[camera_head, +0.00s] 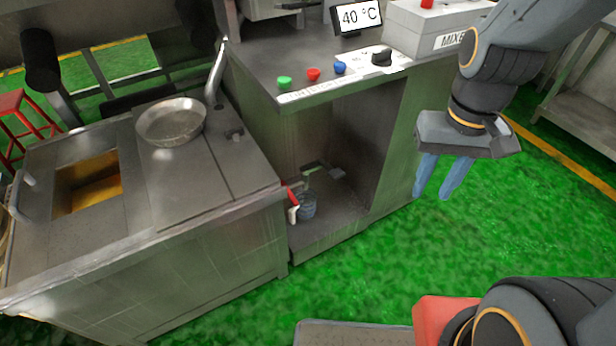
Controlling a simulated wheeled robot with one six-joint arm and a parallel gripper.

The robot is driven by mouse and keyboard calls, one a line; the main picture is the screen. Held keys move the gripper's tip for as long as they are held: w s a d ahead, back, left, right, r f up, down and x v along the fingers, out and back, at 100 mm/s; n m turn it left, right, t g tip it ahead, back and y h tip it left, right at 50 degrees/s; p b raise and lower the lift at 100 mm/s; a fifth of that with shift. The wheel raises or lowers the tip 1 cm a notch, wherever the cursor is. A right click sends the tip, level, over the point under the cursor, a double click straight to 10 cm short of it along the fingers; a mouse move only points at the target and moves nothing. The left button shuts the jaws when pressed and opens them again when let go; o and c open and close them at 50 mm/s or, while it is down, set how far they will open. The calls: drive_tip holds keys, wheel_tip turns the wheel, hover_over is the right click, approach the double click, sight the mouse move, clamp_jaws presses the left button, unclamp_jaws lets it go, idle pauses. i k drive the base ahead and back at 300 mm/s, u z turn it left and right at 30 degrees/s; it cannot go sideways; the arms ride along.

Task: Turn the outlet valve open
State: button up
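What looks like the outlet valve, a small red and white handle (293,204), shows at the right edge of the left steel unit, at the mouth of the open cabinet. A blue-grey round part (307,206) is right beside it; whether they are joined I cannot tell. The valve's body is mostly hidden, so its setting is unclear. My gripper (432,194) hangs over the green floor, well to the right of the handle. Its two blue fingers point down, apart and with nothing between them.
The control cabinet (385,140) stands between the handle and my gripper, with buttons (313,74), a black knob (381,57) and a 40 °C display (357,17) on top. The left unit (190,240) carries a metal bowl (171,121).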

sight(295, 203)
drive_tip(key=u, duration=0.35)
drive_tip(key=i, duration=0.85)
drive_tip(key=u, duration=0.75)
drive_tip(key=k, duration=0.5)
drive_tip(key=z, duration=1.7)
drive_tip(key=k, duration=1.15)
drive_tip(key=u, duration=1.15)
drive_tip(key=i, duration=0.5)
